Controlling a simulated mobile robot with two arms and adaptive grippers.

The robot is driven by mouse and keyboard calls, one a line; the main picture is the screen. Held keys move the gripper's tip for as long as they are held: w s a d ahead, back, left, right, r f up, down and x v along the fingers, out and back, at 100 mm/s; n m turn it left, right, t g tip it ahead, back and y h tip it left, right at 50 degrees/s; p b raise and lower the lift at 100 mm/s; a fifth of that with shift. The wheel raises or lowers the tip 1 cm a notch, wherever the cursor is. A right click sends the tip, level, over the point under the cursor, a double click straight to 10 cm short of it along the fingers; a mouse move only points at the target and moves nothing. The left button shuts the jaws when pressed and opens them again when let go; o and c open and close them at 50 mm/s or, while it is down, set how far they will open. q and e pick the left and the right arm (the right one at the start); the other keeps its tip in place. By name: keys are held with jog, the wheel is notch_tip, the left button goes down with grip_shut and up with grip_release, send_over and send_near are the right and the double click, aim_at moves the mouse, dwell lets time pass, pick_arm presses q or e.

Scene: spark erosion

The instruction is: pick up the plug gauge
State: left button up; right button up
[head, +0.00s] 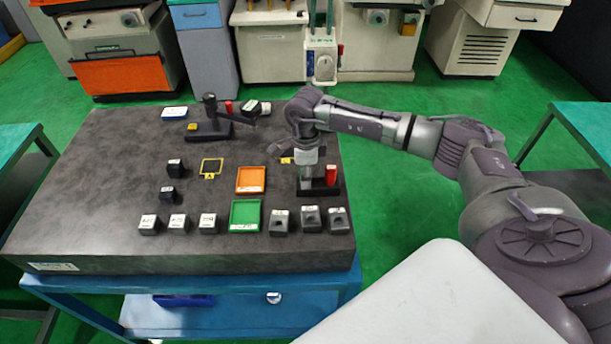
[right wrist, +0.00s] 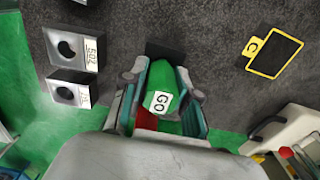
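The plug gauge has a green part marked GO (right wrist: 161,80), seen in the right wrist view between the two fingers of my right gripper (right wrist: 162,85). In the head view a red upright piece (head: 332,174) shows beside my right gripper (head: 306,180), above a black stand (head: 320,190) on the dark stone slab. My gripper points down there and hides the green part. The fingers flank the green part closely on both sides; whether they press on it I cannot tell. My left gripper is out of view.
On the slab (head: 100,205) lie an orange tray (head: 251,191), a green tray (head: 260,214), and several small blocks with holes (head: 310,218) near the front edge. A black stand with an arm (head: 208,130) stands at the back. A yellow-framed marker (right wrist: 274,53) lies beside my gripper.

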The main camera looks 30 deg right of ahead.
grip_shut()
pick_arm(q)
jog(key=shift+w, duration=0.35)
pick_arm(e)
jog(key=shift+r, duration=0.1)
